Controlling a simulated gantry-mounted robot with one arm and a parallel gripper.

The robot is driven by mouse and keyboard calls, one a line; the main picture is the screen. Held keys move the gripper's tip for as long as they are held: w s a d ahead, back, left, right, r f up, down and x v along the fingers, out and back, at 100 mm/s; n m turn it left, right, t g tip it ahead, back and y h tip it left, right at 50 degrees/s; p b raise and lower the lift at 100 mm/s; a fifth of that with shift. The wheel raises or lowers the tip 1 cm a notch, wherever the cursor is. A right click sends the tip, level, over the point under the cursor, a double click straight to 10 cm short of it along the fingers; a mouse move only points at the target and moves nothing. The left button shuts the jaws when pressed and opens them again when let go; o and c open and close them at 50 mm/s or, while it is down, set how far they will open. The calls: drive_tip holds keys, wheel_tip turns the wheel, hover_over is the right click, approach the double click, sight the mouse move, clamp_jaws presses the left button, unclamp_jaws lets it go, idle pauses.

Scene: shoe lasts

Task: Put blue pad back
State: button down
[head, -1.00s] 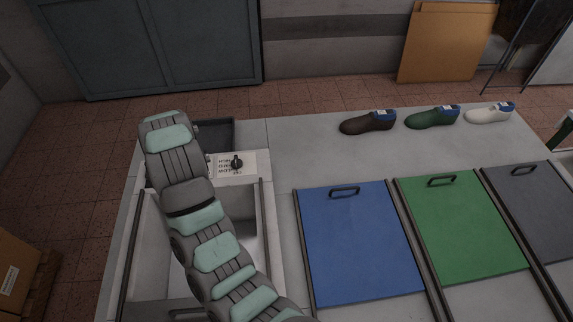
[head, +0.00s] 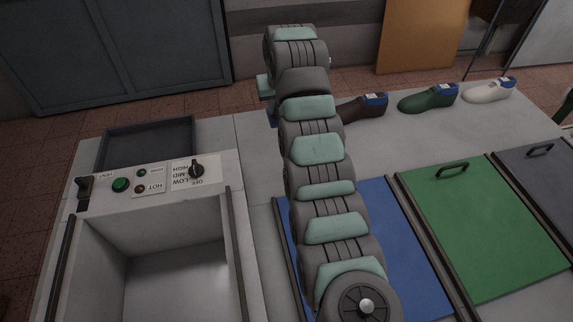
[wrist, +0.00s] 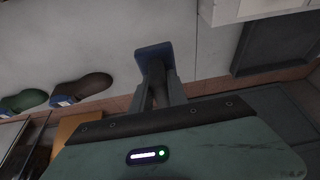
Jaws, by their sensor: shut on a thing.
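A small blue pad (wrist: 153,55) is held at the fingertips of my gripper (wrist: 156,78) in the wrist view. The gripper is shut on it, above the pale table top and apart from the shoe lasts. In the head view my arm hides most of the gripper; a bit of the blue pad (head: 272,112) shows left of the arm. A large blue panel (head: 395,235) lies on the table, partly covered by my arm, and its handle is hidden.
Dark brown (head: 366,108), green (head: 428,99) and white (head: 489,91) shoe lasts stand along the back edge. A green panel (head: 480,225) and a grey panel lie at right. A white heater box (head: 215,172) with knobs and a dark tray (head: 150,140) are at left.

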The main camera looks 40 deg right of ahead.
drive_tip(key=shift+s+d+f, duration=0.2)
drive_tip(key=shift+d+f, duration=0.45)
drive_tip(key=shift+f, duration=0.2)
wheel_tip(320, 180, down, 14)
drive_tip(key=shift+s+a+f+b, duration=0.1)
drive_tip(key=shift+s+a+b, duration=0.05)
drive_tip(key=shift+b, duration=1)
drive_tip(key=shift+f+b, duration=0.35)
drive_tip(key=shift+f, duration=1.8)
drive_tip(key=shift+f, duration=0.15)
drive_tip(key=c, duration=1.3)
unclamp_jaws()
